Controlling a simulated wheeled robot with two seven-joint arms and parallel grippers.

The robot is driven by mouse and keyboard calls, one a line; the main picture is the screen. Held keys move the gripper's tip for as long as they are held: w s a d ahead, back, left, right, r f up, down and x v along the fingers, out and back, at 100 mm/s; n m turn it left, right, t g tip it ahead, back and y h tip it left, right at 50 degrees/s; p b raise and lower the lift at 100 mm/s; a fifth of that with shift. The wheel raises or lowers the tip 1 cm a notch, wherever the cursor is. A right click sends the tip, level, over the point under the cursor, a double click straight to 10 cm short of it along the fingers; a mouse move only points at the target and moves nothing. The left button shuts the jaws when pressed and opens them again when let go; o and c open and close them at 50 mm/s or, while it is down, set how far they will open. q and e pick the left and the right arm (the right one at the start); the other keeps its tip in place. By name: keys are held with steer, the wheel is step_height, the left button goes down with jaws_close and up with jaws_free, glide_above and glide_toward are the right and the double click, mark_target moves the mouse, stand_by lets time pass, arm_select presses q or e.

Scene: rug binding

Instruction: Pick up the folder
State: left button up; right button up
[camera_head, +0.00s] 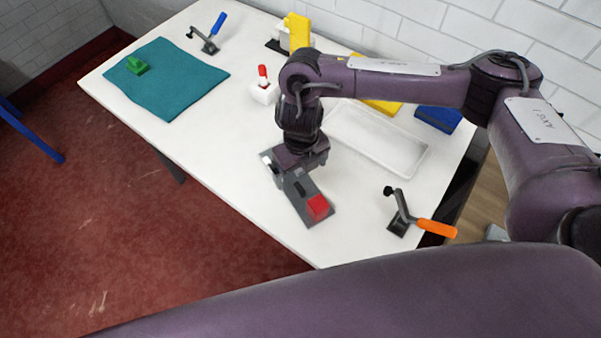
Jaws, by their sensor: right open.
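A flat dark grey plate with a red block (318,207) at its near end lies near the front edge of the white table. No label shows, so I cannot tell for sure that it is the folder. My right gripper (284,176) points down over the far end of this plate and hides part of it. It is open, and I see nothing held in it. Whether its fingers touch the plate is hidden. My left gripper is not in view.
A clear tray (415,160) lies right of my gripper. A clamp with an orange handle (437,228) is at right front. A white piece with a red top (264,90) stands behind. A teal cloth (180,85) and a blue-handled clamp (211,38) are farther left.

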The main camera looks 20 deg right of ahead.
mark_target(299, 183)
steer(key=f, duration=0.1)
steer(key=f+p, duration=0.1)
steer(key=f, duration=0.1)
steer(key=shift+s+a+p, duration=0.25)
steer(key=shift+s+p, duration=0.1)
steer(key=shift+s, duration=0.05)
steer(key=shift+w+f, duration=0.25)
steer(key=shift+f, duration=1.25)
steer(key=c, duration=1.3)
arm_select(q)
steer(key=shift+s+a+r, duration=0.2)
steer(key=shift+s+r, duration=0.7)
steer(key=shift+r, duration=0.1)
arm_select(e)
steer(key=shift+c, duration=0.5)
steer(key=shift+r, duration=0.1)
